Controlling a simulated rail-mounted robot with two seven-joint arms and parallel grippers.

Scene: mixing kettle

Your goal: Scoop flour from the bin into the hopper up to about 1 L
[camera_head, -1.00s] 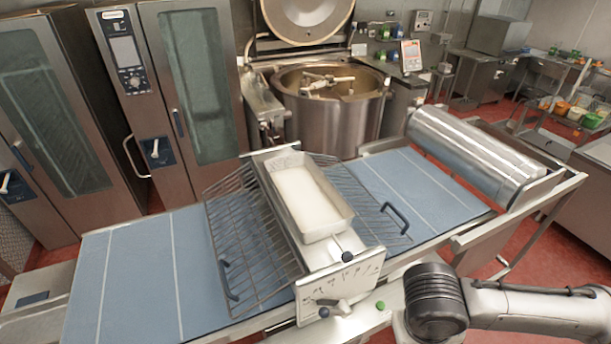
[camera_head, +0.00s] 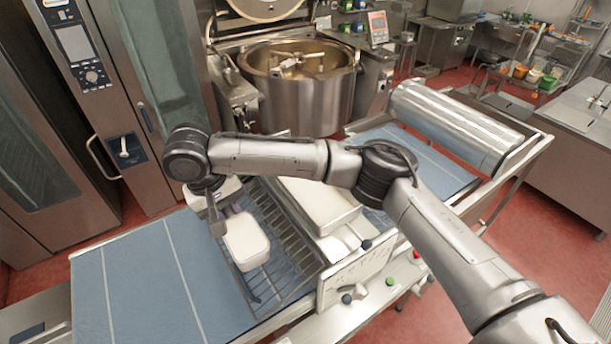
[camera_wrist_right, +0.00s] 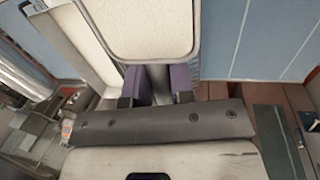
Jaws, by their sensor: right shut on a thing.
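My right gripper (camera_head: 228,211) is shut on the handle of a scoop (camera_head: 247,243), above the wire guard left of the machine's middle. In the right wrist view the purple fingers of the gripper (camera_wrist_right: 159,84) close around the handle, and the scoop (camera_wrist_right: 142,24) is filled with pale, flour-like material. A rectangular trough (camera_head: 322,207) with white contents sits across the machine's middle, just right of the scoop and partly behind my arm. It looks like the hopper; its fill mark is not readable. I cannot identify a separate flour bin. My left gripper is out of view.
The machine has blue belts (camera_head: 140,278) on both sides and a wire guard (camera_head: 272,282). A steel roller (camera_head: 455,125) lies at its right end. Behind stand a mixing kettle (camera_head: 300,90) and tall ovens at left. The left belt is clear.

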